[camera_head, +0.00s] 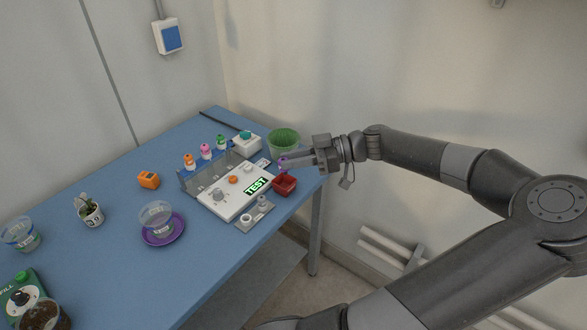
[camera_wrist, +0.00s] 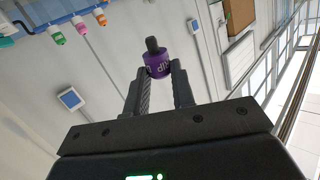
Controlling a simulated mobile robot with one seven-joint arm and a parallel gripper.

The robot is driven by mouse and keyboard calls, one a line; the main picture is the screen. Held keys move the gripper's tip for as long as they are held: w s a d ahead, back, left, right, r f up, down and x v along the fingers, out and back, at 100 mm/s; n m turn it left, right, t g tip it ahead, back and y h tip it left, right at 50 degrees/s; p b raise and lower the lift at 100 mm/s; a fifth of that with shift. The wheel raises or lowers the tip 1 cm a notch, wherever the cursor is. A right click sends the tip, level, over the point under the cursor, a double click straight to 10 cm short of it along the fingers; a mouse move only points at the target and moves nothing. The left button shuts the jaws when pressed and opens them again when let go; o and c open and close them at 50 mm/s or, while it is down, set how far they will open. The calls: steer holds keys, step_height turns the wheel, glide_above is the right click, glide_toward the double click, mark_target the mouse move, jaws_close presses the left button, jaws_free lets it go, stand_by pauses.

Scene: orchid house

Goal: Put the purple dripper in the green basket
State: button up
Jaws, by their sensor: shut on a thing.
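The purple dripper (camera_wrist: 158,66) is held between the two fingertips of my gripper (camera_wrist: 158,80) in the wrist view. It has a dark tip and part of a printed label shows. In the head view, my gripper (camera_head: 286,162) reaches in from the right, and a little of the purple dripper (camera_head: 283,161) shows at its fingertips. The green basket (camera_head: 284,139) stands at the far right corner of the blue table, just behind my gripper. The dripper appears in front of the basket, above the red container; its exact height is hard to tell.
A small red container (camera_head: 285,187) sits below my gripper near the table's right edge. A white device with a TEST panel (camera_head: 257,186) is left of it. Orange, pink and green drippers (camera_head: 205,152) stand behind the device. A white box (camera_head: 246,142) is beside the basket.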

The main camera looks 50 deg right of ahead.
steer(key=w+d+f+m+h, duration=0.5)
steer(key=w+d+m, duration=0.1)
steer(key=d, duration=0.1)
step_height(320, 180, up, 6)
steer(key=r+m+g+h, duration=0.1)
steer(key=m+g+h, duration=0.35)
steer(key=m, duration=1.45)
glide_above(290, 132)
steer(key=s+a, duration=0.3)
steer(key=a, duration=0.1)
steer(key=t+h, duration=0.1)
steer(key=t, duration=0.1)
steer(key=shift+w+d+f, duration=0.1)
steer(key=shift+d+f, duration=0.05)
steer(key=shift+f, duration=3.65)
steer(key=shift+d+f, duration=0.1)
steer(key=shift+f, duration=3.7)
steer(key=o, duration=1)
